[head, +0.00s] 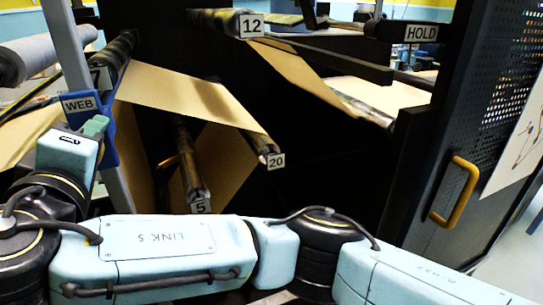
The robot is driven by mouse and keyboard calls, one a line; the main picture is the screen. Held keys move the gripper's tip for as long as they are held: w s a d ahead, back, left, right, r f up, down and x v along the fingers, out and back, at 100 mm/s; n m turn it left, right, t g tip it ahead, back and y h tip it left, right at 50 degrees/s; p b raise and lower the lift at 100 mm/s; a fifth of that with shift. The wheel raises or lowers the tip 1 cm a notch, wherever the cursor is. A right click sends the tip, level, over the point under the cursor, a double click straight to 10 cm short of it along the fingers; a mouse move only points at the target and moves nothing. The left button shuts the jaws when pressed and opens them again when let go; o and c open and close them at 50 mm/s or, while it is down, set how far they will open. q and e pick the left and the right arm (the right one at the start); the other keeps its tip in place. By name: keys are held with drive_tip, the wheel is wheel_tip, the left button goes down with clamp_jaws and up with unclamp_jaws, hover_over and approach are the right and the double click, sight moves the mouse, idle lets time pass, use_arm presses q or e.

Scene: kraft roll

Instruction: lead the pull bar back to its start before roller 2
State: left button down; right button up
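Brown kraft paper (180,92) runs from a dark roller at the left to the roller tagged 20 (265,148). Another stretch of it (225,160) hangs behind the roller tagged 5 (190,170). I cannot make out the pull bar, and no tag reading 2 shows. An arm of mine enters from the lower right and crosses the bottom to the left. Its pale blue end, apparently my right gripper (95,126), is beside a blue bracket (103,150) under the WEB sign (80,104). Whether its fingers hold anything is hidden. My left gripper is not seen.
The roller tagged 12 (228,21) is at the top, with paper (305,75) beyond it. A HOLD sign (421,33) is at the upper right. A perforated dark door (490,110) with a yellow handle (454,190) stands at the right. A grey post (68,45) rises at the left.

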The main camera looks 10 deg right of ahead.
drive_tip(key=shift+s+r, duration=0.1)
drive_tip(key=shift+s, duration=0.05)
